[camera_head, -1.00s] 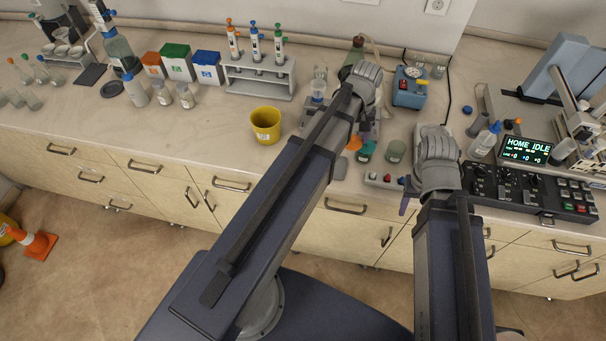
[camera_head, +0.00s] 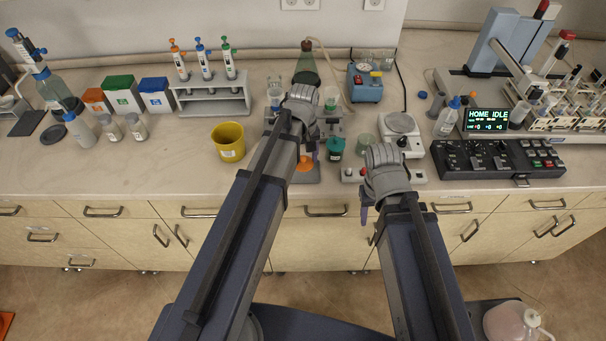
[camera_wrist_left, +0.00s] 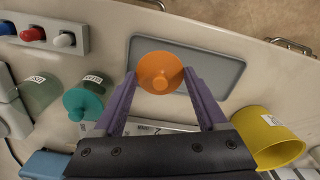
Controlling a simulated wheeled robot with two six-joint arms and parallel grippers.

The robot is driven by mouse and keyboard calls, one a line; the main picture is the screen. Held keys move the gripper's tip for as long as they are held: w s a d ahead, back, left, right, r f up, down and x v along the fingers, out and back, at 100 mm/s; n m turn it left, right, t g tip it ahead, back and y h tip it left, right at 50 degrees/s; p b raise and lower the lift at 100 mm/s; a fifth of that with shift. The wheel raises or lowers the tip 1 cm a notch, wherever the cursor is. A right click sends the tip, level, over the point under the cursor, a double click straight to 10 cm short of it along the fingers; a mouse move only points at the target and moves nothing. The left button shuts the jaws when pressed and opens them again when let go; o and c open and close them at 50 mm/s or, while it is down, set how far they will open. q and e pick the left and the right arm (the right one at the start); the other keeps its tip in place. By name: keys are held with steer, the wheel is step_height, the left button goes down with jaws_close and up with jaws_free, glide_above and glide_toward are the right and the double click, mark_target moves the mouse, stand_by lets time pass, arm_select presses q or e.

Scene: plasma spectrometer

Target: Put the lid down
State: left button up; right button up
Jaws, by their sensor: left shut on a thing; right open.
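My left gripper (camera_head: 308,157) is shut on an orange lid (camera_head: 304,170). In the left wrist view the round orange lid (camera_wrist_left: 158,68), with a small knob, sits between the purple fingertips (camera_wrist_left: 160,78). The lid is over a flat grey mat (camera_wrist_left: 226,68) near the counter's front edge. I cannot tell whether it touches the mat. In the head view my arm hides part of the lid and mat. My right gripper (camera_head: 366,208) is open at the counter's front edge, right of the left one, its fingers mostly hidden.
A teal-lidded jar (camera_head: 335,146) and a clear jar (camera_head: 365,144) stand right of the lid. A yellow cup (camera_head: 229,142) stands to its left.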

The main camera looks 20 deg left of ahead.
mark_target(303, 163)
arm_select(q)
steer(key=shift+f, duration=0.5)
arm_select(e)
steer(key=shift+f, duration=0.45)
arm_select(q)
step_height(303, 163, down, 4)
steer(key=b, duration=0.3)
steer(key=shift+r+b, duration=0.25)
steer(key=shift+b, duration=0.1)
arm_select(e)
step_height(303, 163, down, 4)
steer(key=shift+r, duration=0.2)
arm_select(q)
steer(key=shift+f, duration=0.15)
steer(key=o, duration=1)
steer(key=shift+o, duration=0.2)
arm_select(e)
steer(key=shift+f, duration=0.15)
